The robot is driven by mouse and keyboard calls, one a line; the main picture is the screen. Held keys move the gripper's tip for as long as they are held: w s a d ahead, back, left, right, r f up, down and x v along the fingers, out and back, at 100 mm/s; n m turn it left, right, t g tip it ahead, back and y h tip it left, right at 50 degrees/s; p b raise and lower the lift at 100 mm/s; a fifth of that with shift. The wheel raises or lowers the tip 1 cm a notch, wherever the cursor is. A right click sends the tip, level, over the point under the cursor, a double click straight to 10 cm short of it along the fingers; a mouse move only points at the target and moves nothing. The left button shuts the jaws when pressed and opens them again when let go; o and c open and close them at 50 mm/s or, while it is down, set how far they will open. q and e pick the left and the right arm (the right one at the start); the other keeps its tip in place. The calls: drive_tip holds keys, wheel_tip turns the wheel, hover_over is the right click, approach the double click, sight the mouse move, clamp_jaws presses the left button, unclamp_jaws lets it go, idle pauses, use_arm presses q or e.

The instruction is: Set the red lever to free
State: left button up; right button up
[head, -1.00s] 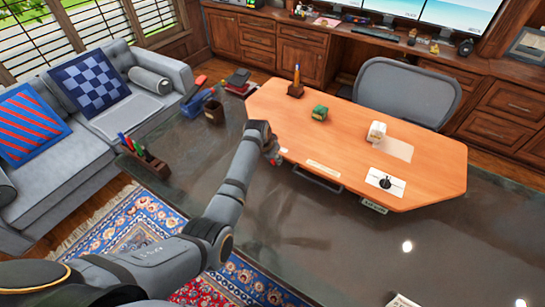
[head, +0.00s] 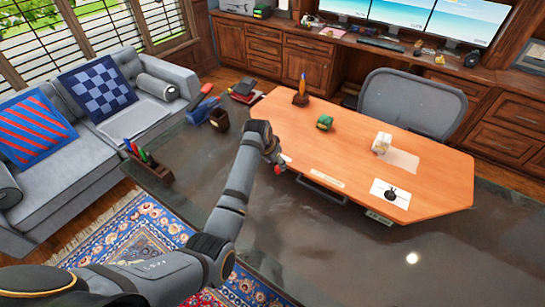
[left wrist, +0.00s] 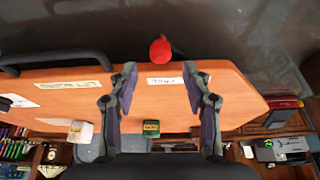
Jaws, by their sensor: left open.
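The red lever's round knob (left wrist: 160,50) shows in the left wrist view at the edge of the orange wooden top, beside a small white label (left wrist: 165,80) whose text I cannot read. In the head view the red knob (head: 282,168) shows just beyond my left gripper (head: 276,158), partly hidden by it. My left gripper (left wrist: 160,70) is open, its two fingers spread on either side of the label over the wooden top. The knob lies just past the fingertips, between their lines, and I see no contact. The lever's shaft is not clear. My right gripper is not in view.
The orange wooden top (head: 350,145) carries a green block (head: 324,122), a white block (head: 381,143) and a pen holder (head: 300,98). A dark bar handle (head: 322,190) sticks out at its front edge. The dark glossy surface (head: 330,240) in front is mostly clear.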

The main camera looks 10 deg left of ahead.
use_arm(q)
drive_tip(key=d+v, duration=0.1)
drive_tip(key=v, duration=0.6)
drive_tip(key=shift+a, duration=0.45)
drive_tip(key=shift+s+r, duration=0.1)
